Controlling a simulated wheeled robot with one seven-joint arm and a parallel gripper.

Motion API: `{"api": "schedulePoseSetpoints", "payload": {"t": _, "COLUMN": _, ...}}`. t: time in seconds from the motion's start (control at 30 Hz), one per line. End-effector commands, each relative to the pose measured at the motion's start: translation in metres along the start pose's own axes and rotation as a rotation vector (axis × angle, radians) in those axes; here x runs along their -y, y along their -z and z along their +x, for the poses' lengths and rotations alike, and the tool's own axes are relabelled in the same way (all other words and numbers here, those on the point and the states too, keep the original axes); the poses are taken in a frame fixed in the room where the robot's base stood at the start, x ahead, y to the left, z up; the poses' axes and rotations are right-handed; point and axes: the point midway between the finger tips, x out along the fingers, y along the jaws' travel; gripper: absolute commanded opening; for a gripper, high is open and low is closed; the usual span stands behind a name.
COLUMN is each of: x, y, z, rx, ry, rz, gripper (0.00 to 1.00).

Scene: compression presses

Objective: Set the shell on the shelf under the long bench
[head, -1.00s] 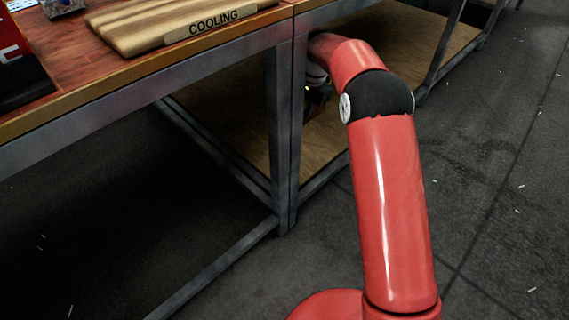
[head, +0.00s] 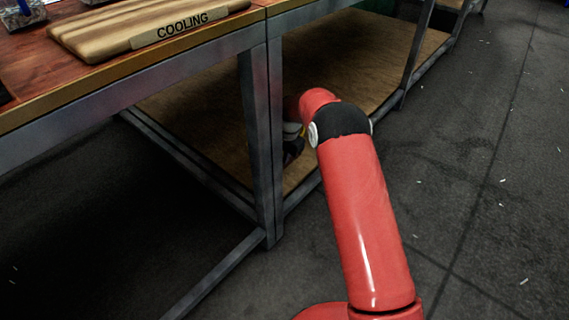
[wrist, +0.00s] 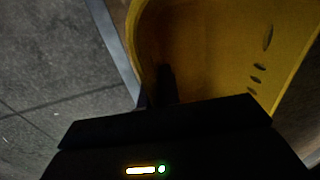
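The shell is a yellow curved piece with several dark slots, and it fills the upper right of the wrist view (wrist: 215,50). My gripper (wrist: 165,90) is at its near edge, with a dark finger against the shell's inner side; it appears shut on that edge. In the head view my gripper (head: 292,150) is mostly hidden behind the bench leg and my red arm, just above the low wooden shelf (head: 375,50). Only a small yellow patch shows there. The long bench (head: 160,58) stands over the shelf. I cannot tell whether the shell touches the shelf.
A grey metal leg (head: 262,150) stands just left of my gripper. A wooden board marked COOLING (head: 140,30) lies on the bench top. The shelf looks bare to the right of my arm. Dark floor (head: 470,170) is open on the right.

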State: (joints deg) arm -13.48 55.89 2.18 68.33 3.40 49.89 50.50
Motion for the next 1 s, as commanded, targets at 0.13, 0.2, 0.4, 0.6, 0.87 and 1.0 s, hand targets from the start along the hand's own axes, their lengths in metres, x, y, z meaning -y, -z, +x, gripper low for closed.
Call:
{"api": "schedulePoseSetpoints", "payload": {"t": 0.13, "x": -0.004, "y": 0.000, "z": 0.026, "rx": 0.002, "ry": -0.002, "rz": 0.001, "gripper": 0.00}}
{"api": "schedulePoseSetpoints", "payload": {"t": 0.2, "x": -0.004, "y": 0.000, "z": 0.032, "rx": 0.002, "ry": -0.001, "rz": 0.001, "gripper": 0.00}}
{"api": "schedulePoseSetpoints", "payload": {"t": 0.4, "x": -0.004, "y": 0.000, "z": 0.031, "rx": 0.001, "ry": 0.000, "rz": 0.000, "gripper": 0.00}}
{"api": "schedulePoseSetpoints", "payload": {"t": 0.6, "x": -0.005, "y": 0.000, "z": 0.034, "rx": 0.001, "ry": -0.001, "rz": 0.000, "gripper": 0.08}}
{"api": "schedulePoseSetpoints", "payload": {"t": 0.87, "x": -0.005, "y": 0.000, "z": 0.034, "rx": 0.001, "ry": -0.001, "rz": 0.000, "gripper": 0.26}}
{"api": "schedulePoseSetpoints", "payload": {"t": 1.0, "x": -0.005, "y": 0.000, "z": 0.034, "rx": 0.001, "ry": -0.001, "rz": 0.000, "gripper": 0.26}}
